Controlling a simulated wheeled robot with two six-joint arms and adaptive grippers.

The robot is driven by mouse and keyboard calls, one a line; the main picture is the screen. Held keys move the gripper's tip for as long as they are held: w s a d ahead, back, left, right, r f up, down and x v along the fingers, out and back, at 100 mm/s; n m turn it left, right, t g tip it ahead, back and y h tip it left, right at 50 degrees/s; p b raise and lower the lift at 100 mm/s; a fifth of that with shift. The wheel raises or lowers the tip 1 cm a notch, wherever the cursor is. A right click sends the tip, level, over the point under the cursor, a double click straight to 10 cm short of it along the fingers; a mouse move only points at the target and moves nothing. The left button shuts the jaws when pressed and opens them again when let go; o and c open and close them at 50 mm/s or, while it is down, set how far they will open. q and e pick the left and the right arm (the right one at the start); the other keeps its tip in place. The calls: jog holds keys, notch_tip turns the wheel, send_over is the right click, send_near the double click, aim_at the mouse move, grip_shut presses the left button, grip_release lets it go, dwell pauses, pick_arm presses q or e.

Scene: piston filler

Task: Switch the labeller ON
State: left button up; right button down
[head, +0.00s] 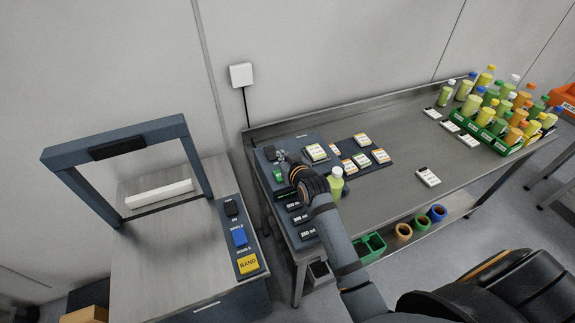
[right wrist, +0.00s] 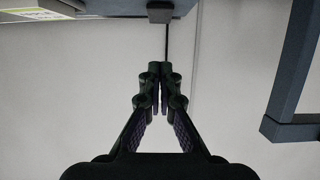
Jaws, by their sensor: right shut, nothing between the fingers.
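The labeller appears to be the dark blue-grey unit (head: 315,138) at the left end of the steel table, with volume-marked plates down its front left side. A small grey part (head: 269,152) and a green part (head: 278,176) show on its left; I cannot read a switch position. My right gripper (head: 281,156) is over this left side, shut and empty. In the right wrist view its fingertips (right wrist: 161,68) meet in front of the wall, below a dark block (right wrist: 160,11) at the top edge. I cannot tell whether they touch anything. My left gripper is out of view.
A banding machine with a dark arch (head: 115,142) and a yellow BAND button (head: 248,265) stands at the left. A yellow-green bottle (head: 336,183) stands beside my right forearm. Label packs lie on the table. A green crate (head: 520,147) of bottles is at the far right.

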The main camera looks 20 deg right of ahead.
jog(key=shift+s+d+f+b, duration=0.15)
jog(key=shift+s+b, duration=0.15)
jog(key=shift+s, duration=1.3)
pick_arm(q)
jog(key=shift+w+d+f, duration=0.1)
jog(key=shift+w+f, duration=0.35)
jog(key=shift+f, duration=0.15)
pick_arm(e)
jog(key=shift+s+r, duration=0.3)
jog(key=shift+s, duration=0.15)
jog(key=shift+w, duration=0.1)
